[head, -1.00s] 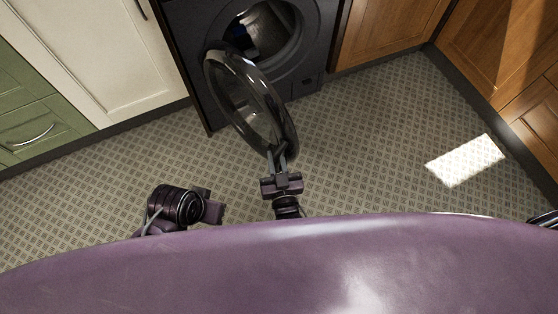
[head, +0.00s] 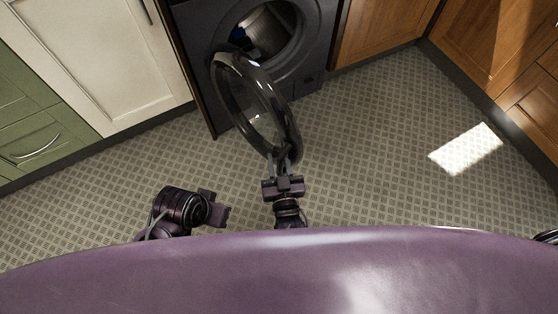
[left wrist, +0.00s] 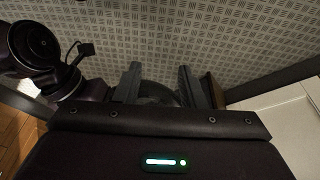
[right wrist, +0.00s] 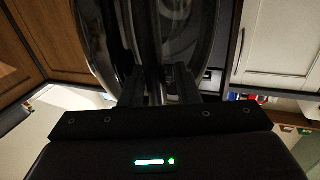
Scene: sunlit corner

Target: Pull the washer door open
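The washer (head: 318,62) is dark grey, at the top of the head view. Its round door (head: 228,98), with a glossy dark rim and a clear middle, stands swung well out from the drum opening, towards me. My right gripper (head: 281,160) is at the near, free end of the rim. In the right wrist view its fingers (right wrist: 156,88) stand on both sides of the dark door rim (right wrist: 205,40) and look closed on it. My left gripper (head: 218,205) is low and left of the door, apart from it. In the left wrist view its fingers (left wrist: 158,82) are spread, with no object held.
A white cabinet (head: 100,60) and green drawers (head: 35,125) stand to the left. Wooden cabinets (head: 378,30) stand to the right. The patterned floor (head: 370,150) is clear right of the door.

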